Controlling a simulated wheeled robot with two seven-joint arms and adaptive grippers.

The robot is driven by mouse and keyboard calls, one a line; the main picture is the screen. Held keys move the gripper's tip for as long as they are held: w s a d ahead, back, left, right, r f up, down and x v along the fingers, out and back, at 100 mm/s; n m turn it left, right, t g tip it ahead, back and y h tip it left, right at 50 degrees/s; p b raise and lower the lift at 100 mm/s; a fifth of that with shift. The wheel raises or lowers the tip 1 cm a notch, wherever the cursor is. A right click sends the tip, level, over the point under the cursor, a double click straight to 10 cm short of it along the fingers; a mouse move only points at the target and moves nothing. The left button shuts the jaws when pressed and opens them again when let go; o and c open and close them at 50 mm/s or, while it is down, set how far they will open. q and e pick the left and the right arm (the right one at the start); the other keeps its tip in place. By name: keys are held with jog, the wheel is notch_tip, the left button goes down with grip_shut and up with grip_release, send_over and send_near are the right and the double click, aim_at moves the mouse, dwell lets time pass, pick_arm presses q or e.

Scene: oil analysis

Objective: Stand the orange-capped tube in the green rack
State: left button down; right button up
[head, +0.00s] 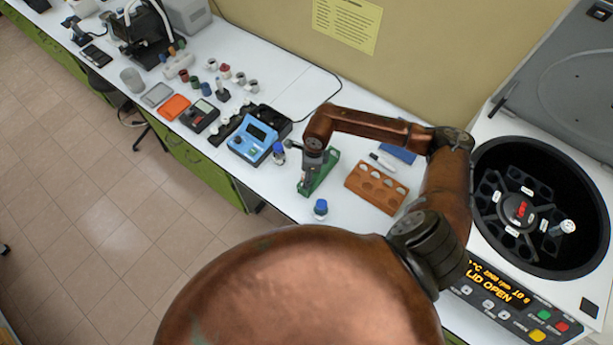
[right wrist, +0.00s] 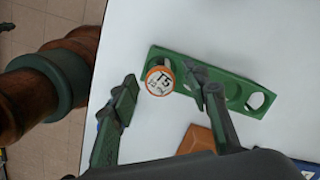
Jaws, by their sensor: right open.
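The green rack (head: 327,165) stands on the white bench in the head view, partly hidden by my right arm. In the right wrist view the rack (right wrist: 215,82) runs from upper left to lower right, with round holes. The orange-capped tube (right wrist: 159,80) is seen from above at the rack's left end, its cap marked T5. It appears upright at that end; its lower part is hidden, so how deep it sits cannot be told. My right gripper (right wrist: 163,90) is open, one finger on each side of the cap, with gaps showing. My left gripper is not in view.
An orange-brown holed rack (head: 368,193) stands just right of the green rack. Blue-capped bottles (head: 320,209) stand nearby. A blue instrument (head: 252,141) is to the left. An open-lidded centrifuge (head: 480,285) stands at the right.

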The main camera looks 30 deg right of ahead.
notch_tip(320, 180, up, 11)
jog(key=d, duration=0.1)
jog(key=shift+s, duration=0.4)
jog(key=shift+d+f, duration=0.1)
